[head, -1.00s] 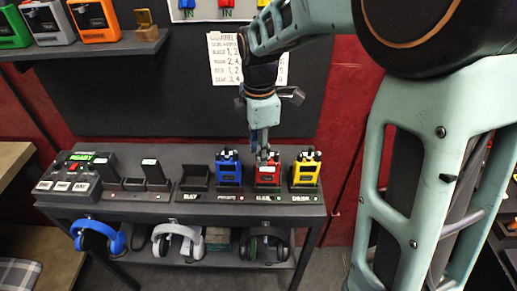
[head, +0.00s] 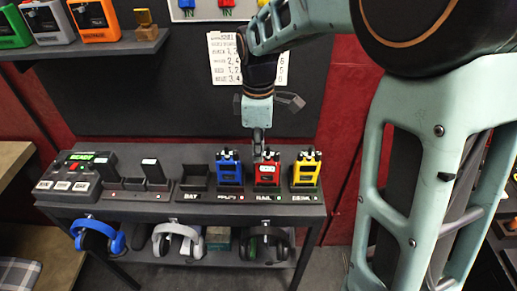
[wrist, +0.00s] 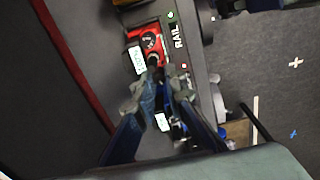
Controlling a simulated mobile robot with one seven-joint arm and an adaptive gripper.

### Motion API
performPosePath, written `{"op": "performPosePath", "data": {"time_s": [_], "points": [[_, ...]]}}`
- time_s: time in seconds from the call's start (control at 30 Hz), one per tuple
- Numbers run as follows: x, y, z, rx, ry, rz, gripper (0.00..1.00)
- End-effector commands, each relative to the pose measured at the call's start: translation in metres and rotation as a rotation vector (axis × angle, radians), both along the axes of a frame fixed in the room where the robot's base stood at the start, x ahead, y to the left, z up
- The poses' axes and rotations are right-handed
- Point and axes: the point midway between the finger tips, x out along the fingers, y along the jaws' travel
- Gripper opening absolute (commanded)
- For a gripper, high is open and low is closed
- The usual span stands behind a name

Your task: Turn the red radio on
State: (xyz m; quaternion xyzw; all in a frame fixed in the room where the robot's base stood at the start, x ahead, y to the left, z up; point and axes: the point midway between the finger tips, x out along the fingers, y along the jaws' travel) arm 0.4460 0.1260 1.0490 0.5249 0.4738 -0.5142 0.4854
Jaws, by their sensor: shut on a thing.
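The red radio (head: 267,174) stands upright in its dock on the bench, between the blue radio (head: 229,174) and the yellow radio (head: 305,169). My gripper (head: 258,152) points down at the top of the red radio, toward its left side. In the wrist view the red radio (wrist: 141,42) shows from above, with a round dial and a dark knob (wrist: 153,62). My fingers (wrist: 160,90) are closed together at that knob and appear shut on it. The fingertips partly hide the knob, so its setting cannot be read.
A control box (head: 76,174) with a green display stands at the bench's left. An empty tray (head: 194,178) sits left of the blue radio. The blue and yellow radios stand close on either side. Headphones (head: 178,240) hang below the bench front.

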Motion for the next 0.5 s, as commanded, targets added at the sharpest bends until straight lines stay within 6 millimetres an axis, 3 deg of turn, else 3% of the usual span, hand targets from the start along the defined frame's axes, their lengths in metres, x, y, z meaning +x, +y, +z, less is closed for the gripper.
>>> {"op": "performPosePath", "data": {"time_s": [0.37,0.4,0.5], "points": [[0.0005,0.0001,0.0006,0.0,-0.001,-0.029,0.0],[0.0005,0.0001,0.0006,0.0,-0.001,-0.029,0.13],[0.0004,0.0001,0.0006,0.0,-0.001,-0.029,0.24]]}}
